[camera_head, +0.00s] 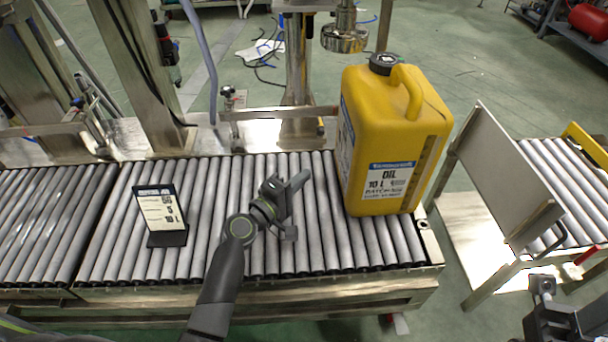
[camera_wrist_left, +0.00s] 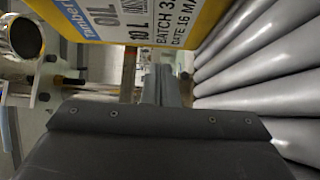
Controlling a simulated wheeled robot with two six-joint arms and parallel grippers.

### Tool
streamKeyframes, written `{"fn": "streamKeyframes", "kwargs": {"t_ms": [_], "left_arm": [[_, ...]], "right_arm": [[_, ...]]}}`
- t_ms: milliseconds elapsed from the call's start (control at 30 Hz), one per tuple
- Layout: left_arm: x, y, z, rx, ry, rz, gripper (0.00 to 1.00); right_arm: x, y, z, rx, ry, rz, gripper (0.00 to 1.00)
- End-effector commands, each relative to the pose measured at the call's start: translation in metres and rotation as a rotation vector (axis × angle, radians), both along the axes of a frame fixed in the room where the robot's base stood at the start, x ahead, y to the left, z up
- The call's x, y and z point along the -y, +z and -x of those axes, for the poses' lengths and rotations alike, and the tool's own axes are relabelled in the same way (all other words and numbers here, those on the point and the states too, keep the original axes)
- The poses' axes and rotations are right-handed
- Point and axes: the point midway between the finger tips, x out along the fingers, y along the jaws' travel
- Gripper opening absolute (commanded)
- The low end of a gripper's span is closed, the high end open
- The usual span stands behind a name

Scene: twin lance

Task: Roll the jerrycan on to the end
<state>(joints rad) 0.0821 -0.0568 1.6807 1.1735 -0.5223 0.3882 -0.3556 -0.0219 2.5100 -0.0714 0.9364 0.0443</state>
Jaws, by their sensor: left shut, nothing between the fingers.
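The yellow jerrycan (camera_head: 385,135) with a black cap and an "OIL 10 L" label stands upright on the rollers at the right end of the roller conveyor (camera_head: 275,262). In the left wrist view its labelled side (camera_wrist_left: 205,25) fills the top middle. My left gripper (camera_head: 292,190) is shut and empty, low over the rollers to the left of the jerrycan, with a gap between them in the head view. My right gripper (camera_head: 541,288) shows at the bottom right corner, away from the jerrycan; its fingers are too unclear to read.
A small black sign (camera_head: 162,215) stands on the rollers left of my left gripper. A grey plate (camera_head: 508,165) stands upright beyond a gap at the conveyor's right end, before another roller section (camera_head: 575,185). A metal nozzle (camera_head: 344,38) hangs behind the jerrycan.

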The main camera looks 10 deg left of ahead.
Motion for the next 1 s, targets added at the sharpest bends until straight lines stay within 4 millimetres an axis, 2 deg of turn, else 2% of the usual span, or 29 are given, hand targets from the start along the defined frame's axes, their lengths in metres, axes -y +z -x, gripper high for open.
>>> {"fn": "streamKeyframes", "kwargs": {"t_ms": [1000], "left_arm": [[-0.021,0.000,0.038,0.000,0.000,0.000,0.00]], "right_arm": [[0.001,0.005,0.001,-0.010,0.010,0.006,0.36]]}}
